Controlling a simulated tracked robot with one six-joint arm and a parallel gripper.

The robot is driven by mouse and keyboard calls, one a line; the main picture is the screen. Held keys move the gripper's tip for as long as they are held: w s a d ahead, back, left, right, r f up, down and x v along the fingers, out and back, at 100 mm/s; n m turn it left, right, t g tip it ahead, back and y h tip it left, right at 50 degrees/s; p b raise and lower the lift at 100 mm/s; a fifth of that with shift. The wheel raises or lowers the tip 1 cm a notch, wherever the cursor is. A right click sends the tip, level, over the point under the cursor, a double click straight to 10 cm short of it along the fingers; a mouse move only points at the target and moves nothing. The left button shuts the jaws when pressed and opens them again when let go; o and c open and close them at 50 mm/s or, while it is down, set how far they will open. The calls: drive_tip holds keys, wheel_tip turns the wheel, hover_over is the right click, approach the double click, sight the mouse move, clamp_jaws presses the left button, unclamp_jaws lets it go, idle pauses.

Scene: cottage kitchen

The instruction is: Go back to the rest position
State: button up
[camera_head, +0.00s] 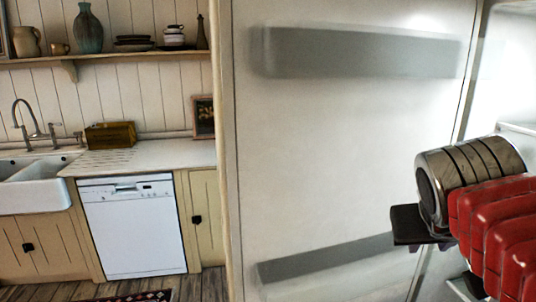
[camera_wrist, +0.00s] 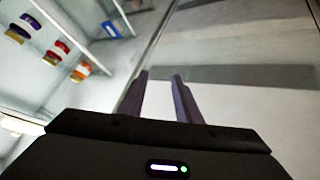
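My gripper (camera_wrist: 161,76) shows in the wrist view as two dark fingers standing apart with nothing between them. It points toward a pale panel (camera_wrist: 240,110) with grey bars and the seam beside it. In the head view my arm, with metal and red segments, reaches in at the right edge, in front of the right side of the large white panel (camera_head: 345,150). A dark flat part of it sticks out to the left; the fingers cannot be made out there.
White shelves (camera_wrist: 88,52) with several colourful containers stand at the left in the wrist view. In the head view, a dishwasher (camera_head: 133,230), a white sink (camera_head: 35,188), a counter (camera_head: 150,157) and a wall shelf (camera_head: 105,60) with crockery are at the left.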

drive_tip(key=s+a+f+n+y, duration=0.1)
drive_tip(key=s+a+f+y, duration=0.1)
drive_tip(key=a+f, duration=0.5)
drive_tip(key=s+a+f+n+g+y, duration=0.1)
drive_tip(key=s+a+f, duration=0.4)
drive_tip(key=f, duration=0.5)
drive_tip(key=shift+a+n+y, duration=0.4)
drive_tip(key=shift+a+y, duration=0.5)
drive_tip(key=shift+s, duration=0.1)
